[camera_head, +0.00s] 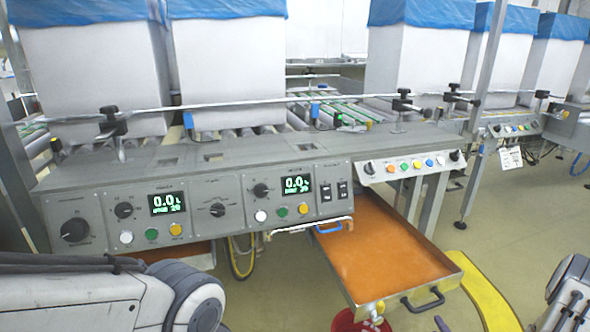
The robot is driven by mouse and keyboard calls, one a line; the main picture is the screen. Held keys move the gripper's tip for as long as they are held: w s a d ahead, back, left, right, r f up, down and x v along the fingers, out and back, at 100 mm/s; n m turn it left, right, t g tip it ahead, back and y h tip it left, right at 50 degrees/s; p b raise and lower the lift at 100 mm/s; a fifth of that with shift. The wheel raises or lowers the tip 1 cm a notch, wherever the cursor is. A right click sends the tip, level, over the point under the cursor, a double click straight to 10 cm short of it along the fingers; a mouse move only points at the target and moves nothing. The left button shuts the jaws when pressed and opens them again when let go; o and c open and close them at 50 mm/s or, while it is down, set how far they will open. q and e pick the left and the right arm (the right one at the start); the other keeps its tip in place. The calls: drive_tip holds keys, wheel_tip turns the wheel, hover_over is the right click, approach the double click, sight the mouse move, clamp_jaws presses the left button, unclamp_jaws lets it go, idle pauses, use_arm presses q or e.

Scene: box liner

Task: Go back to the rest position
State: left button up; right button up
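Neither of my grippers can be made out. A link of my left arm (110,297) lies across the bottom left corner, and a rounded part of my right arm (571,298) shows at the bottom right edge. The rest of both arms is outside the picture. The grey control panel (215,209) stands ahead, with knobs, coloured buttons and two displays reading 0.0. Both arm parts appear on the near side of it, with no visible contact.
An orange-bottomed metal tray (383,256) with a black handle sticks out below the panel. A red container (352,322) is partly visible under its front. White boxes with blue liners (213,70) stand on rollers behind. A yellow curved piece (488,296) lies right of the tray.

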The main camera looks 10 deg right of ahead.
drive_tip(key=w+a+g, duration=0.1)
drive_tip(key=w, duration=0.1)
drive_tip(key=w+a+r+m+g+y, duration=0.1)
drive_tip(key=w, duration=0.1)
drive_tip(key=w+a+g+y, duration=0.1)
drive_tip(key=shift+w+a+r+m+g, duration=0.35)
drive_tip(key=shift+w+r+m+g, duration=0.05)
drive_tip(key=s+a+r+m+g, duration=0.2)
drive_tip(key=a+r+m+g, duration=0.4)
drive_tip(key=a+r+m, duration=0.4)
drive_tip(key=s+a+r+n+g+y+p, duration=0.1)
drive_tip(key=s+a+r+n+g+p, duration=0.15)
drive_tip(key=s+a+r+p, duration=0.6)
drive_tip(key=s+a+r+n+g+y+p, duration=0.1)
drive_tip(key=s+a+r+g+p, duration=0.2)
drive_tip(key=s+a+r, duration=1.1)
wheel_tip(320, 180, up, 35)
drive_tip(key=w+a+p, duration=0.1)
drive_tip(key=p, duration=3.6)
drive_tip(key=shift+w+a+r, duration=0.2)
drive_tip(key=shift+w+a, duration=0.1)
drive_tip(key=shift+m+t, duration=0.25)
